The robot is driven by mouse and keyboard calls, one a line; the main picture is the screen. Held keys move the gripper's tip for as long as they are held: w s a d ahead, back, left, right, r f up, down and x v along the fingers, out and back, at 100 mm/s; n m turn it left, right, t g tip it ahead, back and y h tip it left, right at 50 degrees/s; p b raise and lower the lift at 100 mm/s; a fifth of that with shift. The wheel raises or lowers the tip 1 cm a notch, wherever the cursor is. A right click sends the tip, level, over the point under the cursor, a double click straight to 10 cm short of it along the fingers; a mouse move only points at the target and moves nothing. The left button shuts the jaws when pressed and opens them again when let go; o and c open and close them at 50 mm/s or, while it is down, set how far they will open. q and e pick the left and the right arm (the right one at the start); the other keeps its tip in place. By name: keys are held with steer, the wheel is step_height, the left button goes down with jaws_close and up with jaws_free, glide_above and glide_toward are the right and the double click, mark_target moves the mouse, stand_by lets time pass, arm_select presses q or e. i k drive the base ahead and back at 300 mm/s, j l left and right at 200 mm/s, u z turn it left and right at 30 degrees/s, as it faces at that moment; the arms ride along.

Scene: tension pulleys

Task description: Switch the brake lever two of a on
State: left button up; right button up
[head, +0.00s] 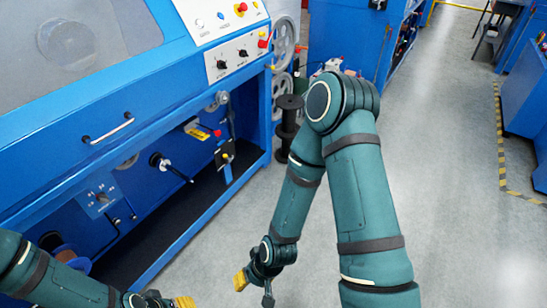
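No part is labelled legibly as brake lever two. A lever with a grey round top (221,99) stands upright at the right end of the blue machine's front. A black lever (174,170) slants down to the right from a round hub, further left. My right gripper (254,286) hangs over the floor at the bottom centre, well apart from both levers. Its yellow-padded finger and a dark finger look spread, with nothing between them. My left gripper (178,302) is at the bottom edge, mostly cut off, with one yellow pad showing.
The blue machine (150,88) fills the left side, with a control panel (238,55) on top and a small switch plate (98,196) below. A bar handle (112,130) sticks out of its front. A black spool stack (289,125) stands beyond it. Grey floor (450,150) is clear at right.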

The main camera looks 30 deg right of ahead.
mark_target(228, 159)
steer(key=z, duration=0.45)
steer(key=i+l, duration=0.35)
steer(key=i+l+z, duration=0.1)
steer(key=i+l, duration=0.2)
steer(key=i, duration=0.3)
steer(key=i+l, duration=0.6)
steer(key=i, duration=0.35)
steer(key=l+z, duration=0.05)
